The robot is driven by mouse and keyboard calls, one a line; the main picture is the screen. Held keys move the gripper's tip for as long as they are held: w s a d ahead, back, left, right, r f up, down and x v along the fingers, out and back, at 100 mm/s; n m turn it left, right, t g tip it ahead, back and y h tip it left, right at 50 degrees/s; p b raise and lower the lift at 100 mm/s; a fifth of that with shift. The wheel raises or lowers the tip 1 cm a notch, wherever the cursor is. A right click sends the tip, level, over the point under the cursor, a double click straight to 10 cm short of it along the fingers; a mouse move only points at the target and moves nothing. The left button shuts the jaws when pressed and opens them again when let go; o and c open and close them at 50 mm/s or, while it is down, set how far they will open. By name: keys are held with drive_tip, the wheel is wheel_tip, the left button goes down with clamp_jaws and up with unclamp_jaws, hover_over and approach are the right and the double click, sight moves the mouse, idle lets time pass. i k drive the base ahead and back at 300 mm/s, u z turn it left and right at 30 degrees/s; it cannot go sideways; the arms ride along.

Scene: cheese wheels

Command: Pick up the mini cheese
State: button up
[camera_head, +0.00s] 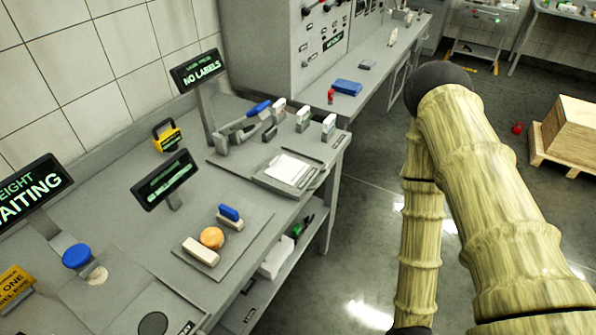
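A small round orange thing, which looks like the mini cheese (212,238), sits on a grey plate (245,245) on the workbench. It lies between a pale block (200,251) at its lower left and a block with a blue top (230,216) at its upper right. The gaps between them are too small to judge. My arm, with a bamboo-like surface, fills the right of the view, to the right of the bench. My gripper is not in view.
A dark display (165,180) stands behind the plate. A blue knob (77,256) is to the left. A label press (245,125) and several small blocks stand farther back. The bench's right edge (335,165) borders open floor. A wooden crate (572,130) is at far right.

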sight(212, 238)
drive_tip(key=u, duration=0.15)
drive_tip(key=k, duration=0.25)
drive_tip(key=u, duration=1.05)
drive_tip(key=k, duration=1.1)
drive_tip(key=u, duration=0.6)
drive_tip(key=i, duration=0.75)
drive_tip(key=z, duration=1.2)
